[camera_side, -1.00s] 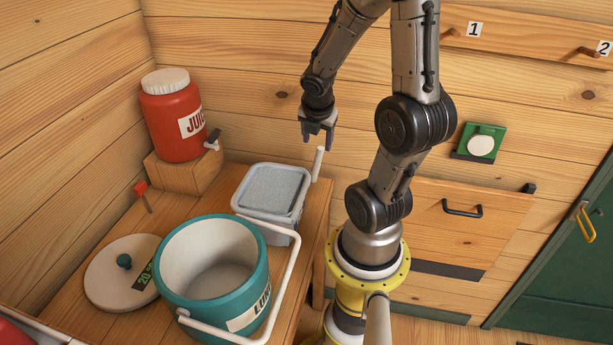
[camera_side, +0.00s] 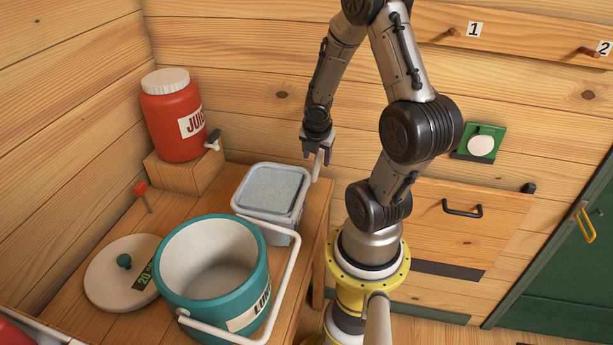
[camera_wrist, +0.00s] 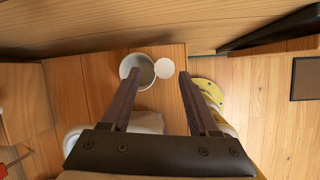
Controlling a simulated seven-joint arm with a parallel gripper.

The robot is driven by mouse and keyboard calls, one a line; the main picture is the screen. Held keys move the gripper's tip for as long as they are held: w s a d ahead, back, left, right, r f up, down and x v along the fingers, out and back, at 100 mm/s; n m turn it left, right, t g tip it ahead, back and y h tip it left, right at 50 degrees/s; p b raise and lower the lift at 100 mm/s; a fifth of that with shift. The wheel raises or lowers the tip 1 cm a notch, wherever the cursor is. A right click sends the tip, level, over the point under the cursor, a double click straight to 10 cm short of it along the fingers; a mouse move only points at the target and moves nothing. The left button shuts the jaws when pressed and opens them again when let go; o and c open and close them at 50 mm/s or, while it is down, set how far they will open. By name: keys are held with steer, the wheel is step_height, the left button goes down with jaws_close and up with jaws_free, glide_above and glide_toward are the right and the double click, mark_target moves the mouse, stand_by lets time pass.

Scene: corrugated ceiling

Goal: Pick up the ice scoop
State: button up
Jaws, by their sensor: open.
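The ice scoop's likely white upright handle (camera_side: 317,168) stands at the right edge of the wooden counter, beside the grey-white bin (camera_side: 269,213). In the wrist view I see a round white top (camera_wrist: 164,68) next to a round open cup with a grey inside (camera_wrist: 139,76). These look like the handle end and the scoop's bowl or a holder; I cannot tell which. My gripper (camera_side: 317,156) is open and points down over the handle. In the wrist view the round top lies between my fingertips (camera_wrist: 160,74). Contact is not clear.
A red juice jug (camera_side: 172,130) sits on a wooden block at the back. The wooden wall is close behind my gripper.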

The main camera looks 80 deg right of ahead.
steer(key=shift+x, duration=2.65)
steer(key=shift+s+a, duration=0.1)
jaws_close()
